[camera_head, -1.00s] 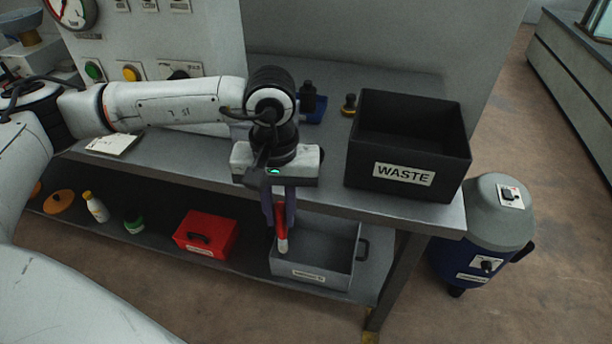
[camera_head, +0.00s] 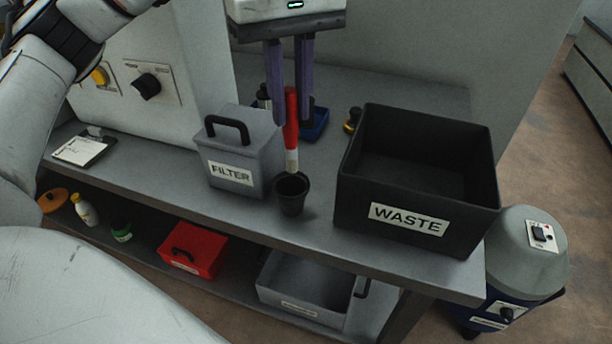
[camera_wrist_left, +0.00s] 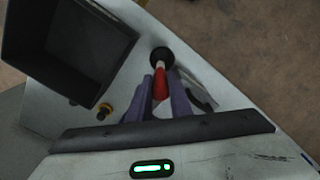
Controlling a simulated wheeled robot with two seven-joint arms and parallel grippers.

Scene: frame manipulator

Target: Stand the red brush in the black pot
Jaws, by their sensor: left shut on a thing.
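My left gripper (camera_head: 290,125) has its purple fingers pointing down and is shut on the red brush (camera_head: 291,112). The brush hangs upright with its pale tip down. In the left wrist view the brush (camera_wrist_left: 160,88) lines up with the pot (camera_wrist_left: 168,54). My right gripper is not in view.
The grey FILTER box (camera_head: 225,150) is close left of the pot. The black WASTE bin (camera_head: 375,195) stands right, with a narrow gap. A blue tray (camera_head: 317,125) and a yellow-black item (camera_head: 352,120) lie behind. The bench's front edge is close before the pot.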

